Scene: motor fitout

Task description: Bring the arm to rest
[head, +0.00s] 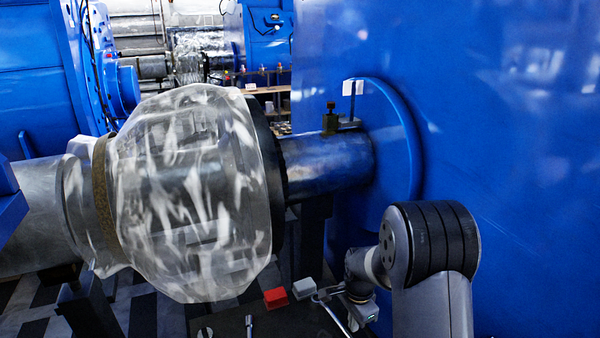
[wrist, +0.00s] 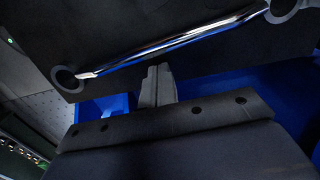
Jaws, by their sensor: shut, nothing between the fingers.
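My gripper shows in the wrist view (wrist: 158,72), its two grey fingers together with nothing between them. In the head view my arm stands at the lower right, folded over, and its wrist end hangs low beside the dark table; the fingertips cannot be made out there. In the wrist view a long chrome wrench (wrist: 180,42) with a ring at each end lies across a dark surface (wrist: 110,25), beyond the fingertips. The fingers appear apart from the wrench.
A large shaft coupling wrapped in clear plastic (head: 190,190) fills the left of the head view. A blue machine housing (head: 480,130) rises close behind my arm. A red block (head: 276,298) and a pale block (head: 303,288) sit on the dark table (head: 285,325).

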